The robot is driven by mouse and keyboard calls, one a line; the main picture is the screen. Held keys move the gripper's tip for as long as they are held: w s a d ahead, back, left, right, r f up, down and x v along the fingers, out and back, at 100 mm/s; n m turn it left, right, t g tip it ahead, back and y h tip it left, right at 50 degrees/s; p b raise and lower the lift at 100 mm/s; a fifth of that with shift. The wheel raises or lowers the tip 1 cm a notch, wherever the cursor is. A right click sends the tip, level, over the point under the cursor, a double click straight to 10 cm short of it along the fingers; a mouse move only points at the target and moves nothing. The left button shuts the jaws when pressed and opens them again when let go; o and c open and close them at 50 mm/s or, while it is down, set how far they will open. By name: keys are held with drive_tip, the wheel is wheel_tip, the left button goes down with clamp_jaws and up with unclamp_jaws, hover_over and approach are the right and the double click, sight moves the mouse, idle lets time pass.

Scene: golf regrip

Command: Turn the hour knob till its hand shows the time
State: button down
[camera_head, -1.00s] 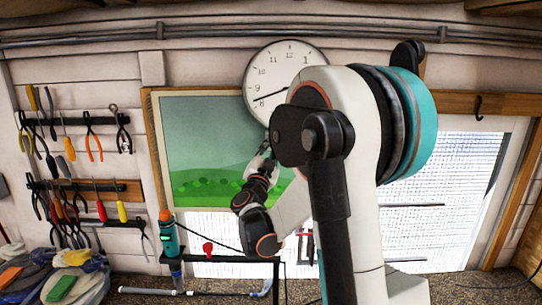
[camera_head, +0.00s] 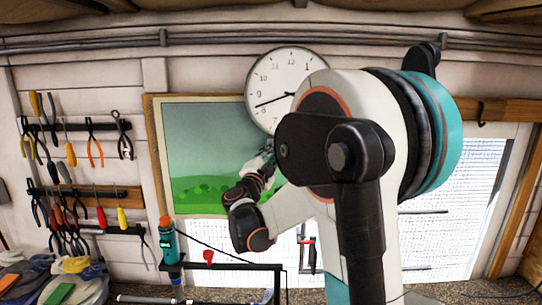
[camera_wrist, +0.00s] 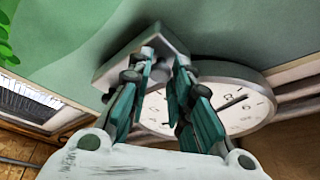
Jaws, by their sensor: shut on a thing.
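The round white wall clock (camera_head: 272,82) hangs at upper centre, its right part hidden by my arm. The clock (camera_wrist: 238,112) also shows in the wrist view, behind my fingers. My gripper (camera_wrist: 166,62) has its teal-padded fingers reaching up to a pale grey block (camera_wrist: 122,58) just beside the clock's rim. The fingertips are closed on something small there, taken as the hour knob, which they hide. In the head view my gripper (camera_head: 268,150) is small, just below the clock.
A framed green landscape panel (camera_head: 205,130) lies left of and behind my gripper. Tools (camera_head: 95,140) hang on the left wall. A teal bottle with an orange cap (camera_head: 167,240) stands at lower left, by a thin black rail (camera_head: 225,266). A grey pipe (camera_head: 220,39) runs above the clock.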

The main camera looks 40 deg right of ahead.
drive_tip(key=c, duration=1.4)
unclamp_jaws()
drive_tip(key=v, duration=1.2)
